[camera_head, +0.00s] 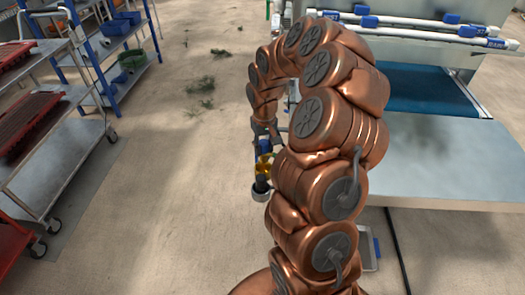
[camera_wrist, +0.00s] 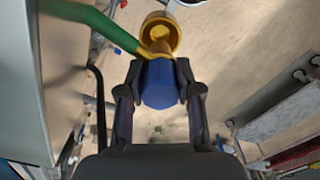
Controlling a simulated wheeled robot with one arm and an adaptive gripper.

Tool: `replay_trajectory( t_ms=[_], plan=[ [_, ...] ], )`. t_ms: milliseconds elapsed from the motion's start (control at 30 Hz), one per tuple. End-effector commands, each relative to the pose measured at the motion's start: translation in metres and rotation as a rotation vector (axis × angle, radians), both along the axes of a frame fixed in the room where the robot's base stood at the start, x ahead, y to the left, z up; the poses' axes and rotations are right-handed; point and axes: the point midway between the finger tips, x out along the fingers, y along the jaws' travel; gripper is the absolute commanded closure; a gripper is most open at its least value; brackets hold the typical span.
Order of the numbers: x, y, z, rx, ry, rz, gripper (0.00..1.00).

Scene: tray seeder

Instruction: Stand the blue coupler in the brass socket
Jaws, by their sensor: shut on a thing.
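The blue coupler (camera_wrist: 159,85) is between the two fingers of my gripper (camera_wrist: 158,82) in the wrist view. My gripper is shut on it. The round brass socket (camera_wrist: 173,34) lies just beyond the coupler, its opening partly in view. A brass-coloured piece shows between the coupler's far end and the socket; I cannot tell whether the coupler touches the socket or is inside it. In the head view, a bit of blue (camera_head: 264,146) shows under my wrist, with yellow brass (camera_head: 264,165) just below; my arm hides much of this spot.
A green bar (camera_wrist: 95,22) runs in from the upper left, close to the socket. In the head view, a machine with a blue belt (camera_head: 430,90) and a grey table (camera_head: 450,165) stands right. Shelf racks (camera_head: 75,150) stand left. The floor between is mostly clear.

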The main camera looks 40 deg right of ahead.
Motion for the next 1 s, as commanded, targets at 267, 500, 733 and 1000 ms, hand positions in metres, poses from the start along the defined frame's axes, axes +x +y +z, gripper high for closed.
replay_trajectory(
  t_ms=[267, 500, 733, 1000],
  plan=[
    [0.0, 0.0, -0.012, 0.0, 0.001, 0.001, 1.0],
    [0.001, 0.001, -0.034, 0.001, -0.002, 0.002, 1.0],
    [0.0, 0.001, -0.052, 0.001, 0.001, 0.0, 1.0],
    [0.001, 0.001, -0.057, 0.0, -0.001, 0.0, 1.0]
  ],
)
